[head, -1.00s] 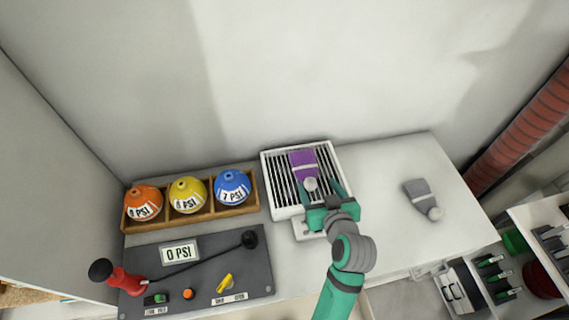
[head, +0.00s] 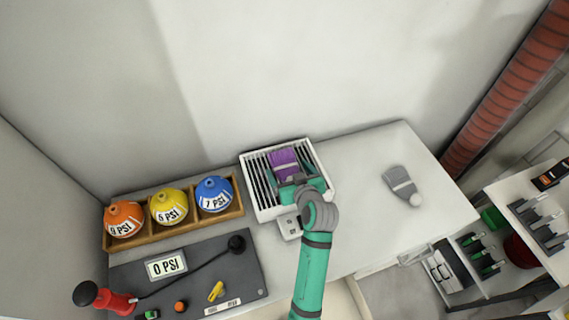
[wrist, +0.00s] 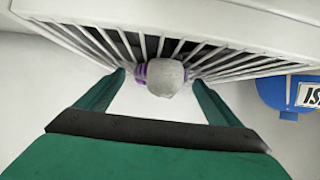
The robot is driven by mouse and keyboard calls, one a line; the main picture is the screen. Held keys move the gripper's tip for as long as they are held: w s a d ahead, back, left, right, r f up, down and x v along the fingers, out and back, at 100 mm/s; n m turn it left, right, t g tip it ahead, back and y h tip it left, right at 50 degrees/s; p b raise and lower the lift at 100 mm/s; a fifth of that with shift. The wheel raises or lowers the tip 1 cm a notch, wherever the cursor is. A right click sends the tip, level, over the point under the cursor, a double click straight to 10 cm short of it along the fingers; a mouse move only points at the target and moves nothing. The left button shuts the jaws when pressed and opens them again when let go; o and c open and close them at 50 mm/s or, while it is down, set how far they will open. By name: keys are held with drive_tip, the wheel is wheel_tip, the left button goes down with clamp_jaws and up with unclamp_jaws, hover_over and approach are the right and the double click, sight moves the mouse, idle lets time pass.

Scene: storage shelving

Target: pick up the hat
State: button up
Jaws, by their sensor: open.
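A purple hat (head: 284,161) with a pale pom-pom lies on a white slatted rack (head: 255,198) on the counter. My gripper (head: 299,182) is over the front part of the rack, at the pom-pom end of the hat, and hides that end in the head view. In the wrist view the open fingers (wrist: 158,78) stand on either side of the pale pom-pom (wrist: 165,80), with some purple beside it. I cannot tell whether the fingers touch it. A grey hat (head: 400,182) with a pale pom-pom lies on the counter to the right, apart from my gripper.
A wooden tray (head: 146,240) with orange, yellow and blue balls stands left of the rack. A dark control panel (head: 195,260) with a red-handled lever (head: 118,302) is in front of it. A wall (head: 260,70) rises behind. The counter (head: 355,190) between the rack and grey hat is clear.

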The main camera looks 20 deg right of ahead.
drive_tip(key=shift+w+f, duration=0.15)
drive_tip(key=shift+w, duration=0.05)
drive_tip(key=c, duration=0.8)
drive_tip(key=shift+s, duration=0.1)
drive_tip(key=c, duration=0.4)
